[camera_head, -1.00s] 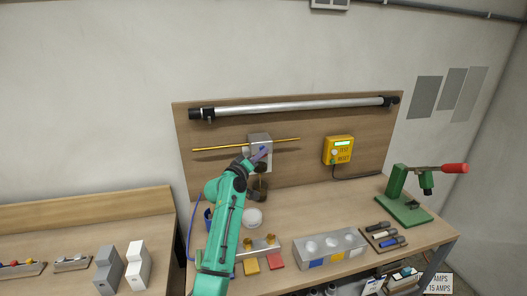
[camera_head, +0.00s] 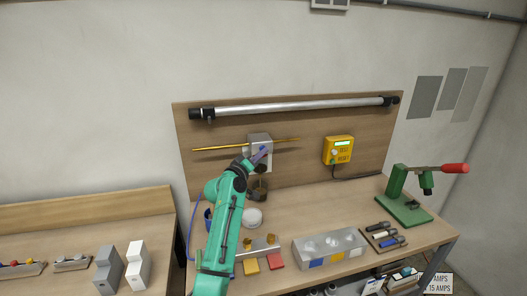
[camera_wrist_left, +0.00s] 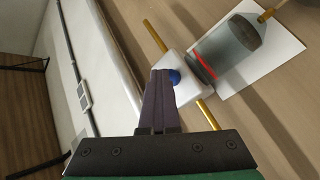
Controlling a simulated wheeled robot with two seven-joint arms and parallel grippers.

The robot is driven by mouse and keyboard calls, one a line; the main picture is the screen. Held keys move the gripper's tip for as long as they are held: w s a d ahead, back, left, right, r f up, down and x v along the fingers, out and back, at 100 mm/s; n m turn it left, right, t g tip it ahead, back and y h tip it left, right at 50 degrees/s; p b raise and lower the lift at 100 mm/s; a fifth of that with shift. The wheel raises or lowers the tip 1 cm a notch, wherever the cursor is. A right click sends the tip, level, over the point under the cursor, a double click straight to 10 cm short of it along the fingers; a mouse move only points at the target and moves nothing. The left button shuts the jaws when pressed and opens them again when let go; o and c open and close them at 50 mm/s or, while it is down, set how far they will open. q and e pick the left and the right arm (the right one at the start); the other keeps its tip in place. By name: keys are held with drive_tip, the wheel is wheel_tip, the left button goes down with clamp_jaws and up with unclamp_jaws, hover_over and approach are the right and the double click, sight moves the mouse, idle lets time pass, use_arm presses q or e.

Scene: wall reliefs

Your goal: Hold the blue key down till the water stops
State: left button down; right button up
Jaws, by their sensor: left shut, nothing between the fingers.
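The blue key (camera_wrist_left: 174,77) is a small round blue piece on a pale box (camera_wrist_left: 182,70) in the left wrist view. My left gripper (camera_wrist_left: 160,72) is shut and empty, with its fingertips right at the key. I cannot tell whether they press it in. In the head view the left gripper (camera_head: 262,153) is at the front of the same box (camera_head: 260,138) on the wooden backboard, and the fingers largely cover the key. A grey cylinder with a red band (camera_wrist_left: 228,45) sits beside the key. I cannot make out any water. My right gripper is not in view.
A brass pipe (camera_head: 220,147) runs sideways through the box. A yellow panel (camera_head: 339,150) is on the board to the right. A white bowl (camera_head: 252,217), a metal block (camera_head: 330,248) and a green press (camera_head: 405,203) stand on the bench.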

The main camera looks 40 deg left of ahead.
use_arm(q)
drive_tip(key=shift+s+d+f+p, duration=0.1)
drive_tip(key=shift+s+d+p, duration=0.35)
drive_tip(key=shift+d, duration=0.15)
drive_tip(key=s+d+p, duration=0.1)
drive_tip(key=d, duration=0.1)
drive_tip(key=s+d+p, duration=0.1)
drive_tip(key=d, duration=0.1)
drive_tip(key=shift+s, duration=0.4)
